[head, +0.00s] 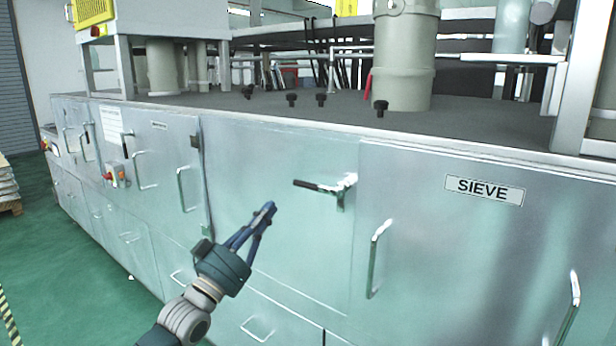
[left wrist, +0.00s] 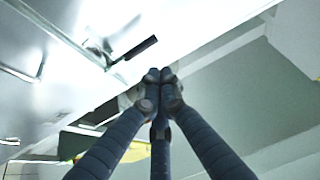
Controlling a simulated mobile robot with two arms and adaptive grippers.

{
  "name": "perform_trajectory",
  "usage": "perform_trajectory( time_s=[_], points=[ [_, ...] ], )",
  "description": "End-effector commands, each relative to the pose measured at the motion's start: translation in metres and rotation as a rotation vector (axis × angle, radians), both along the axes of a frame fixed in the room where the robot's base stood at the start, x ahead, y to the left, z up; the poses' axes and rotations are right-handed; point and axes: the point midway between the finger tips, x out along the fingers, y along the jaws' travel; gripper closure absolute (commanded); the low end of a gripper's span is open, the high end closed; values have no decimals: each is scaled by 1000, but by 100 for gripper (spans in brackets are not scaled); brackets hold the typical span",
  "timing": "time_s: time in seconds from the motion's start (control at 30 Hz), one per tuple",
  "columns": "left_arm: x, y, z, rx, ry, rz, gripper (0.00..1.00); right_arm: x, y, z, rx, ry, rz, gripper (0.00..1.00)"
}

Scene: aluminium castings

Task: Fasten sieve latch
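The sieve latch (head: 325,188) is a lever with a dark grip and a bright metal bracket on the upper right of a closed metal door. Its lever points left and lies nearly level in the head view. The latch also shows in the left wrist view (left wrist: 135,48), above and left of the fingertips. My left gripper (head: 268,208) is below and left of the latch, apart from it. Its blue fingers (left wrist: 160,76) are drawn together at the tips with nothing between them. My right gripper is in neither view.
A panel labelled SIEVE (head: 484,190) with a vertical handle (head: 376,258) is right of the latch. Further doors with handles (head: 188,188) run to the left. The dark cabinet top (head: 260,104) carries several black knobs and a grey cylinder (head: 402,60). Green floor (head: 80,270) is free at left.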

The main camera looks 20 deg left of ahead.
Motion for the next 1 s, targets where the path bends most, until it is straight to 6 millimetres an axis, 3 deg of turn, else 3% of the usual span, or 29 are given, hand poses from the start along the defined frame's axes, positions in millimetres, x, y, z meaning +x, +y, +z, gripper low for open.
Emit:
perform_trajectory(
  time_s=[0.03,0.17,0.57,0.77,1.0],
  points=[
    [-5,-3,16,-2,-25,-13,100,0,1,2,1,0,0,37],
    [-12,-8,36,-9,-59,-31,100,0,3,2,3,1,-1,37],
    [-10,-8,40,-9,-63,-32,100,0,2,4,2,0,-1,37],
    [9,-15,56,-9,-64,-32,100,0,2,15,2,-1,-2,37],
    [52,-30,83,-9,-63,-32,100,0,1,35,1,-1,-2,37]
  ],
)
